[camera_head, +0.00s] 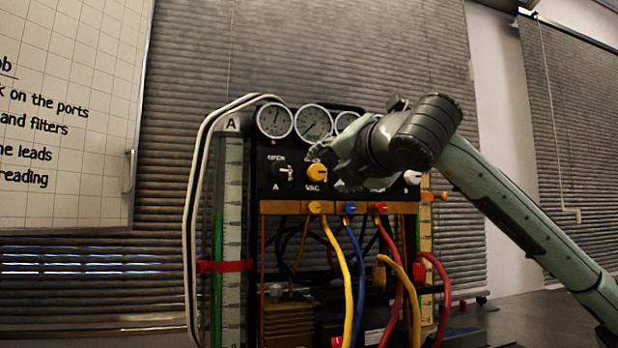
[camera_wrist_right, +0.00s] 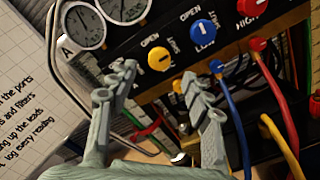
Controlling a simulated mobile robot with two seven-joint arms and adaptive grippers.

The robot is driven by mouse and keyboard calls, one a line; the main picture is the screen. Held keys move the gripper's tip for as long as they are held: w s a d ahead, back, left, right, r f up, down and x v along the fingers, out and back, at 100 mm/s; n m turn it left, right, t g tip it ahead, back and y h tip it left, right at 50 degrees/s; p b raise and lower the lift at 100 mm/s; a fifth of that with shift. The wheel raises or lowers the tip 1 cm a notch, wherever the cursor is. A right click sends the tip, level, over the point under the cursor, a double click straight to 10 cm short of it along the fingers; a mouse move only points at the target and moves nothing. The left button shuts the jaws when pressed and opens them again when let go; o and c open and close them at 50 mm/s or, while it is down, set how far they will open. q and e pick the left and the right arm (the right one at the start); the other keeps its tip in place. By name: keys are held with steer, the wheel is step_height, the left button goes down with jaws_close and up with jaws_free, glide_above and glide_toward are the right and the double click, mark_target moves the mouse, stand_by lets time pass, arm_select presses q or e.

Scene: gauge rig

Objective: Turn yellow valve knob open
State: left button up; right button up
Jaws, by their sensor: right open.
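The yellow valve knob (camera_head: 317,172) sits on the black panel above the label VAC, just left of my right gripper (camera_head: 331,168). In the wrist view the yellow knob (camera_wrist_right: 159,59) shows between and beyond the fingertips of my right gripper (camera_wrist_right: 158,76), with OPEN and SHUT marked around it. The fingers are spread and hold nothing. They appear apart from the knob. In the head view the gripper hides the panel right of the yellow knob. My left gripper is not in view.
A blue knob (camera_wrist_right: 203,32) and a red knob (camera_wrist_right: 250,6) lie right of the yellow one. Round gauges (camera_head: 313,122) stand above. Below, a brass strip (camera_head: 284,207) carries ports with yellow, blue and red hoses (camera_head: 347,275). A clear column (camera_head: 230,240) stands left.

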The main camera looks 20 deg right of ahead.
mark_target(318, 173)
steer(key=w+p, duration=0.2)
steer(key=w, duration=0.3)
steer(key=shift+w+a+r, duration=0.1)
steer(key=shift+w+r, duration=0.05)
steer(key=shift+w, duration=0.15)
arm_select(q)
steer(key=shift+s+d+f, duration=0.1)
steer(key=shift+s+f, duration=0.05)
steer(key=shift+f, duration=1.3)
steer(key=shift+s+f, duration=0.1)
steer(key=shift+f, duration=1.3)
arm_select(e)
steer(key=shift+w, duration=0.75)
jaws_close()
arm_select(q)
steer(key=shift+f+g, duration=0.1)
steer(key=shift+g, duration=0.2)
